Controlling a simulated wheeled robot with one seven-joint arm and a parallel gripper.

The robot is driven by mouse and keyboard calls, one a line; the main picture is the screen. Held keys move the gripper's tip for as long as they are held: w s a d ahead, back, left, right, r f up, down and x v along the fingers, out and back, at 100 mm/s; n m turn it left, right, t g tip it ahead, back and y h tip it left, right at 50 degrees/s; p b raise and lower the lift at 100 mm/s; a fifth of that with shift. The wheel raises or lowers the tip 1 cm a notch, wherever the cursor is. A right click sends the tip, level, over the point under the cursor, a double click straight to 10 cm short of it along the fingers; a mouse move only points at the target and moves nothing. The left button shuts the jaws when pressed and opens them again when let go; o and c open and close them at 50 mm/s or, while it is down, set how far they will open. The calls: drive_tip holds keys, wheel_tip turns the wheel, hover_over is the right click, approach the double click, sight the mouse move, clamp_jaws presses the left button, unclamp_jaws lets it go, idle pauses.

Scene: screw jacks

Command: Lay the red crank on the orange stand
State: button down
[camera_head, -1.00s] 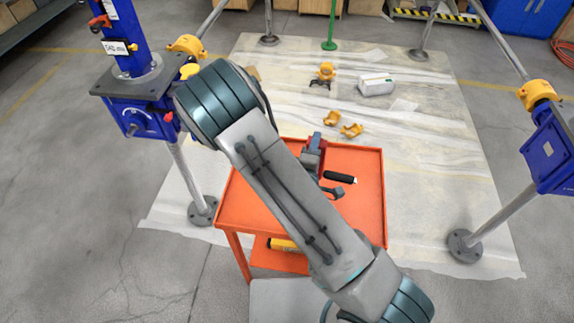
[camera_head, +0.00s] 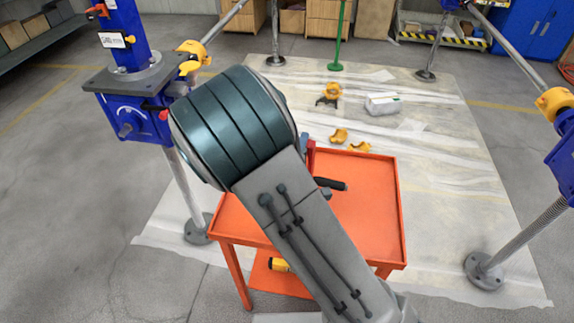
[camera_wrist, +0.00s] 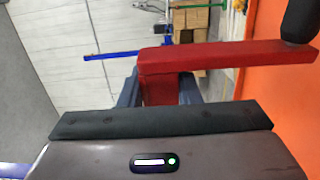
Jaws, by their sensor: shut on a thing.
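The red crank (camera_wrist: 225,58) lies across the wrist view, its black handle (camera_wrist: 301,18) at the upper right. My gripper (camera_wrist: 160,90) is shut on the crank's left end, a blue-grey finger on each side. The orange stand (camera_head: 375,215) is a cart with a flat rimmed top in the head view. It also fills the right of the wrist view (camera_wrist: 282,90), behind the crank. In the head view my arm hides most of the gripper and crank; the black handle shows over the stand's top. I cannot tell whether the crank touches it.
A blue screw jack (camera_head: 130,120) on a metal leg stands left of the stand; another blue jack (camera_head: 562,150) is at the right edge. Yellow clamp pieces (camera_head: 340,135) and a white box (camera_head: 383,103) lie on the floor sheet behind. The stand's right half looks clear.

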drive_tip(key=w+a+f+b, duration=0.2)
drive_tip(key=a+f, duration=0.2)
drive_tip(key=f, duration=0.2)
drive_tip(key=shift+w+f, duration=0.35)
drive_tip(key=shift+w, duration=0.05)
drive_tip(key=shift+f+b, duration=0.15)
drive_tip(key=shift+b, duration=0.2)
drive_tip(key=c, duration=1.1)
unclamp_jaws()
drive_tip(key=shift+o, duration=0.2)
